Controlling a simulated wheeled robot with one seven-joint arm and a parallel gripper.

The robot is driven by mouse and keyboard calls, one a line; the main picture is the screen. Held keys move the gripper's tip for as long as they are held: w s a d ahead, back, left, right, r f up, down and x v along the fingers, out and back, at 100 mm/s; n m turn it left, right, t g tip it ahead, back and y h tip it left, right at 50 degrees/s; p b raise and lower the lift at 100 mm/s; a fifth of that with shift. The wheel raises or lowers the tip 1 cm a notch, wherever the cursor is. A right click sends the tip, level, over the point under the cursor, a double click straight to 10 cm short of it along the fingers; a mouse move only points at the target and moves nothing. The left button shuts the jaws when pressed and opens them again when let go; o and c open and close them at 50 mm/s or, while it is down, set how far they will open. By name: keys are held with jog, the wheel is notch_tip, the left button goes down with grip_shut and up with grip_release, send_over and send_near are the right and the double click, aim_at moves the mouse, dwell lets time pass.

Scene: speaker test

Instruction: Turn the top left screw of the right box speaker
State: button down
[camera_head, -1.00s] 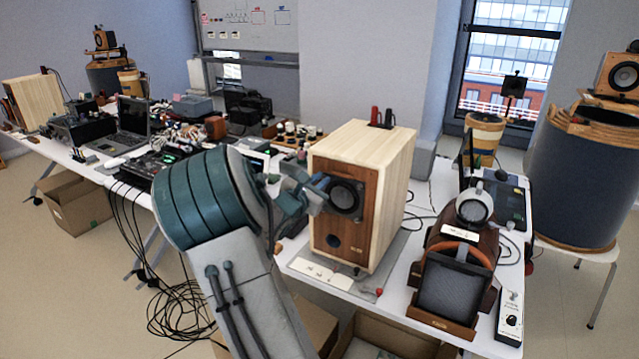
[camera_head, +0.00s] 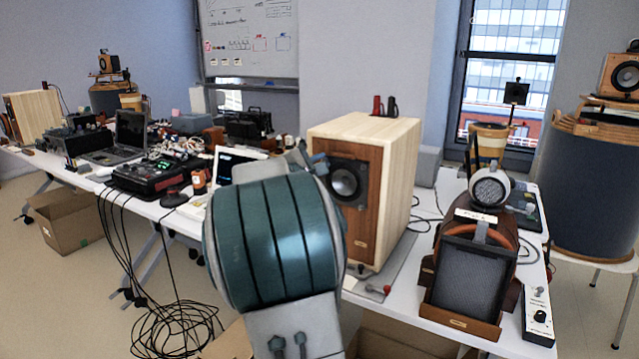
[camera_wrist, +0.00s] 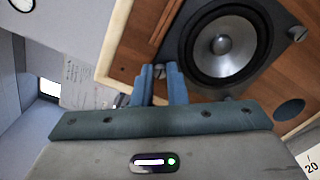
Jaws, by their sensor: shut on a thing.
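The right box speaker (camera_head: 392,190) is a pale wooden cabinet with a brown front on the table. A round dark driver (camera_head: 347,182) sits on a dark plate in that front, and it also fills the upper right of the wrist view (camera_wrist: 222,45). My gripper (camera_head: 318,162) is at the plate's upper left corner, partly hidden behind my arm. In the wrist view my blue fingers (camera_wrist: 160,80) are shut on a small grey screw (camera_wrist: 159,71) at the plate's corner. A second screw (camera_wrist: 297,34) shows across the driver.
A brown framed device with headphones (camera_head: 488,188) stands right of the speaker. A switch box (camera_head: 539,317) lies at the table's right edge. Laptop, cables and electronics (camera_head: 160,172) crowd the table to the left. Open floor (camera_head: 90,290) lies in front at the left.

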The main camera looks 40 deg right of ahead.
jog(key=shift+f+m+b, duration=0.15)
jog(key=shift+m+b, duration=0.75)
jog(key=shift+b, duration=0.55)
jog(key=c, duration=1.5)
grip_release()
jog(key=shift+o, duration=0.2)
jog(key=v, duration=1.3)
jog(key=shift+a, duration=0.4)
jog(key=shift+s, duration=0.15)
